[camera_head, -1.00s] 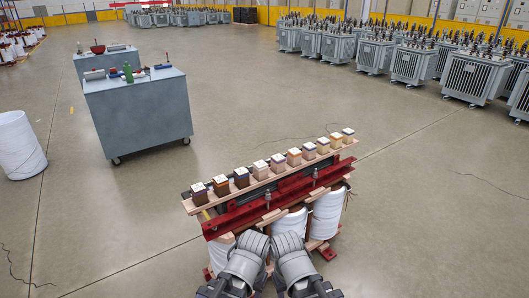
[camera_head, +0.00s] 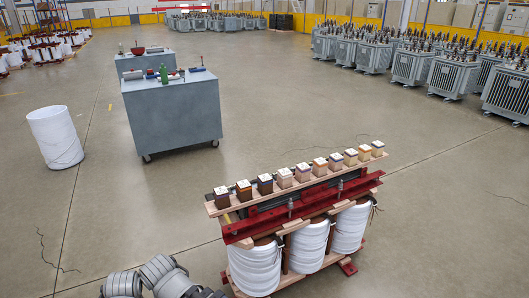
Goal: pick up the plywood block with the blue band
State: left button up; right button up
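A row of several small blocks stands on a pale wooden plank (camera_head: 214,211) on top of a transformer core. The blocks at the left end are dark brown with pale tops, such as the end block (camera_head: 222,197); those further right are lighter wood. The block at the right end (camera_head: 378,149) is pale and seems to carry a bluish band. Another light block (camera_head: 336,161) has a purplish or blue tint; the bands are too small to tell surely. My two grey arms show at the bottom left, apart from the blocks. Their gripper fingers are not visible.
The core has red beams (camera_head: 240,232) and white coils (camera_head: 305,248). A grey cart (camera_head: 172,115) with tools stands behind it to the left. A white cylinder (camera_head: 55,137) stands at far left. Grey transformers (camera_head: 411,66) line the right. Floor between is clear.

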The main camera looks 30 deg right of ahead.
aim_at(335, 164)
jog(key=i, duration=4.75)
jog(key=i+j+z, duration=0.15)
jog(key=i, duration=0.45)
jog(key=z, duration=3.6)
